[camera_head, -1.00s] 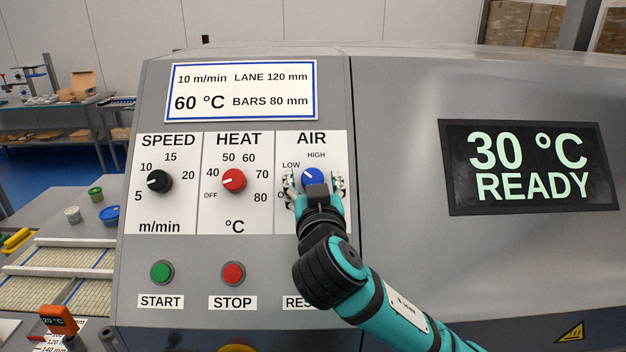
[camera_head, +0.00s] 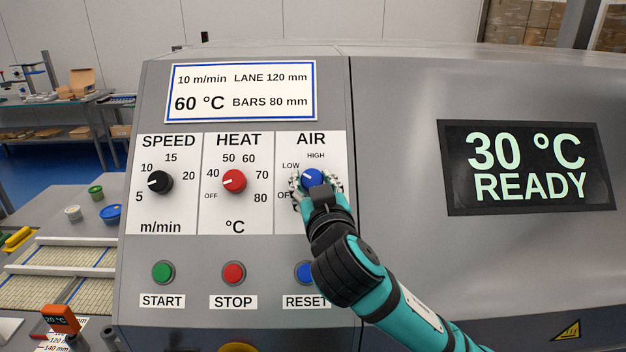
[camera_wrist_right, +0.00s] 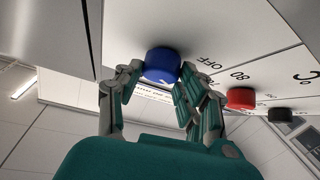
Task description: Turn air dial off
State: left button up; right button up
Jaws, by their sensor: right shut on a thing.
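The blue air dial (camera_head: 312,178) is on the white AIR panel, and its white mark points left and slightly up, toward LOW. My right gripper (camera_head: 316,184) is shut on the blue dial, with fingers on both sides of it. In the right wrist view the blue dial (camera_wrist_right: 162,64) sits between the fingertips (camera_wrist_right: 158,78). The OFF label of the air dial (camera_head: 282,195) is partly covered by the fingers. My left gripper is not in view.
The red heat dial (camera_head: 233,181) and black speed dial (camera_head: 159,182) are to the left. Green start (camera_head: 163,272), red stop (camera_head: 233,273) and blue reset (camera_head: 305,271) buttons sit below. The display (camera_head: 528,167) reads 30 °C READY.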

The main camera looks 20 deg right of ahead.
jog(key=n+y+p, duration=0.2)
jog(key=n+g+y+p, duration=0.1)
jog(key=n+p, duration=0.1)
jog(key=n, duration=0.1)
jog(key=d+n+y+p, duration=0.1)
jog(key=n+y+p, duration=0.1)
jog(key=n, duration=0.1)
jog(key=shift+r+g+y+p, duration=0.3)
jog(key=shift+r+p, duration=0.1)
jog(key=shift+w+n+g+y+p, duration=0.1)
jog(key=shift+n+g+y+p, duration=0.35)
jog(key=shift+n, duration=0.65)
jog(key=shift+f+n+g+y, duration=0.1)
jog(key=shift+n+g+y, duration=0.65)
jog(key=shift+n, duration=0.65)
jog(key=o, duration=1.1)
jog(key=shift+o, duration=0.2)
